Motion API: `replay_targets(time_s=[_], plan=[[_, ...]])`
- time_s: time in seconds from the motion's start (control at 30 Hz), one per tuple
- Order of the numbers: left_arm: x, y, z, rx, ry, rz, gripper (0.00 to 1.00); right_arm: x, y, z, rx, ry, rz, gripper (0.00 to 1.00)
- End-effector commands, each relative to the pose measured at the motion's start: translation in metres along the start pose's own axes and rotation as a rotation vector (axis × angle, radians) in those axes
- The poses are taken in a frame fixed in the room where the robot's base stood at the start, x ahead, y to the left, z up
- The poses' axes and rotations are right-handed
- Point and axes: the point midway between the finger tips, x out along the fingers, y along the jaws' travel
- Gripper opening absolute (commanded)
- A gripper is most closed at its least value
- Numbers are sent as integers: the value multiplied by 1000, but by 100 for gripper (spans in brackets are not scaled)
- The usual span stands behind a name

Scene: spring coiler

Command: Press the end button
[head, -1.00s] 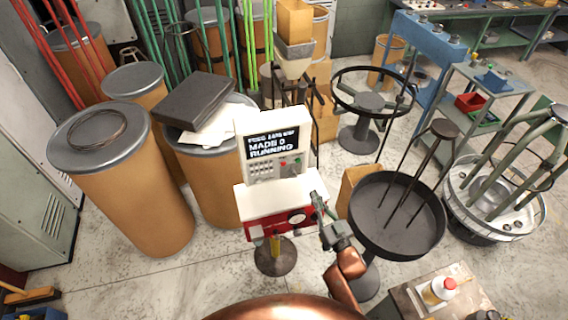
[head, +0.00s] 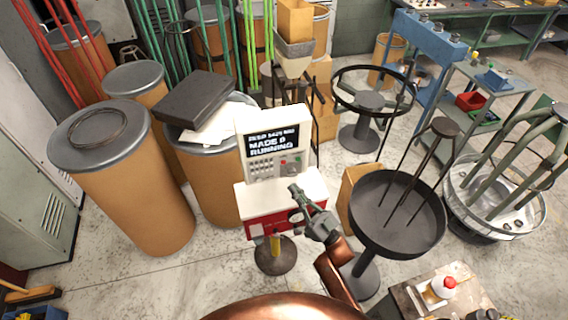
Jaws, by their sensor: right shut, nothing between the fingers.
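The spring coiler (head: 265,196) stands in the middle of the head view, with a white top and a red front. Its screen (head: 272,142) reads "MADE 0 RUNNING" under a feed line. Below the screen is a control panel (head: 275,168) with several small buttons, among them a red one and a green one at the right; which is the end button I cannot tell. My right gripper (head: 294,189) is shut and empty, in front of the coiler's white top and below the panel, seemingly apart from the buttons. It hides part of the red front. My left gripper is not in view.
A black round pan on a stand (head: 397,245) is close at the right of my right arm. Brown drums (head: 140,205) stand at the left. A small table (head: 405,292) with a red-capped bottle (head: 440,289) is at the lower right.

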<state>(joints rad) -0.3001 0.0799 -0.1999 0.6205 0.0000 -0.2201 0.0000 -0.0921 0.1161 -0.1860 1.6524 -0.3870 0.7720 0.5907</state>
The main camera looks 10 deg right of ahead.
Motion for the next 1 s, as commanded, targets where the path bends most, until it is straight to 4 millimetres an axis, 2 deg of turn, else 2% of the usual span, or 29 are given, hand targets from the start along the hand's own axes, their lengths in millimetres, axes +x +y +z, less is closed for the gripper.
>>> replay_targets(time_s=[0.5,0.7,1.0], plan=[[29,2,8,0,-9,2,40,45,33,35,0,0,-1,0],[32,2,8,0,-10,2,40,54,39,40,-1,-1,0,0],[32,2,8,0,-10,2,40,55,40,40,0,-1,1,0]])
